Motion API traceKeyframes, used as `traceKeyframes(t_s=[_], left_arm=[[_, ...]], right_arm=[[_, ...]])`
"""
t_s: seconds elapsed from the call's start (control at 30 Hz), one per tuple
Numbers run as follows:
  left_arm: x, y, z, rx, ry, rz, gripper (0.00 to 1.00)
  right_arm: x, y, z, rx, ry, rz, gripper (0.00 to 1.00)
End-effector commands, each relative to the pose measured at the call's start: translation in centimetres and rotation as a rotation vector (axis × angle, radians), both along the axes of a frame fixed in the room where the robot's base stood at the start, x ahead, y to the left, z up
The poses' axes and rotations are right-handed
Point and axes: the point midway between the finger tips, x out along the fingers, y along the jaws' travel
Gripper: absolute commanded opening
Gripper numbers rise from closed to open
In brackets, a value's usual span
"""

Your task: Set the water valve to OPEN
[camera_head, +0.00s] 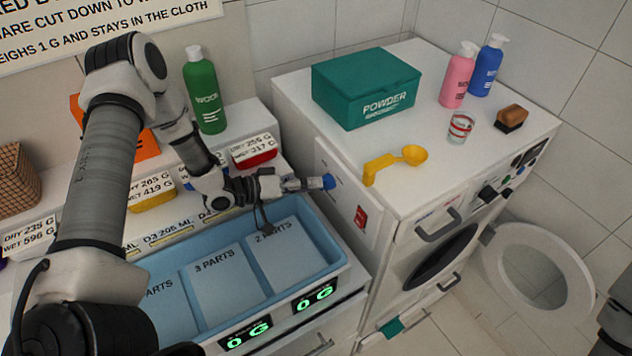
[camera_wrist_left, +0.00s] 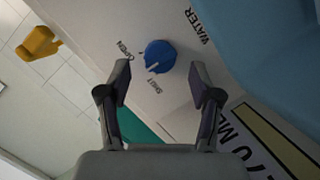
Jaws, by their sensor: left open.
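The water valve is a round blue knob (camera_head: 328,181) on the white side panel left of the washing machine's front. In the left wrist view the blue knob (camera_wrist_left: 160,52) has a white pointer mark aimed down-left, between the OPEN label (camera_wrist_left: 124,50) and the SHUT label (camera_wrist_left: 156,86). My left gripper (camera_head: 308,184) points at the knob from the left. In the wrist view the left gripper (camera_wrist_left: 161,82) is open, its fingertips spread to either side of the knob and seemingly short of it. My right gripper is not visible.
A blue tray (camera_head: 335,265) with marked sections lies below the left arm. A red switch (camera_head: 361,217) sits on the panel below the knob. A yellow scoop (camera_head: 395,163) and teal powder box (camera_head: 365,85) stand on the machine top. The round door (camera_head: 540,270) hangs open.

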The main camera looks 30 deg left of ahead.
Motion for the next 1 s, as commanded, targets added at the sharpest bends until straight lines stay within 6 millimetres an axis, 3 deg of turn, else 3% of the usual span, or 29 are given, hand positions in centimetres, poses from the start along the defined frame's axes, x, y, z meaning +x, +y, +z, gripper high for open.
traceKeyframes(t_s=[0.2, 0.43, 0.6, 1.0], left_arm=[[1.7, -1.6, -0.5, 0.001, 0.000, 0.001, 0.64], [1.8, -1.6, -0.6, 0.000, -0.001, 0.002, 0.64], [1.8, -1.6, -0.6, 0.000, -0.001, 0.002, 0.04], [1.8, -1.6, -0.5, 0.004, -0.003, 0.002, 0.04]], right_arm=[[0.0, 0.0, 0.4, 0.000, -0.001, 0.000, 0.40], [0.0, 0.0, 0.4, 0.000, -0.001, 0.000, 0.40], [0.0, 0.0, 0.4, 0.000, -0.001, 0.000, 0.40], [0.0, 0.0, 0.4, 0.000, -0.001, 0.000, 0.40]])
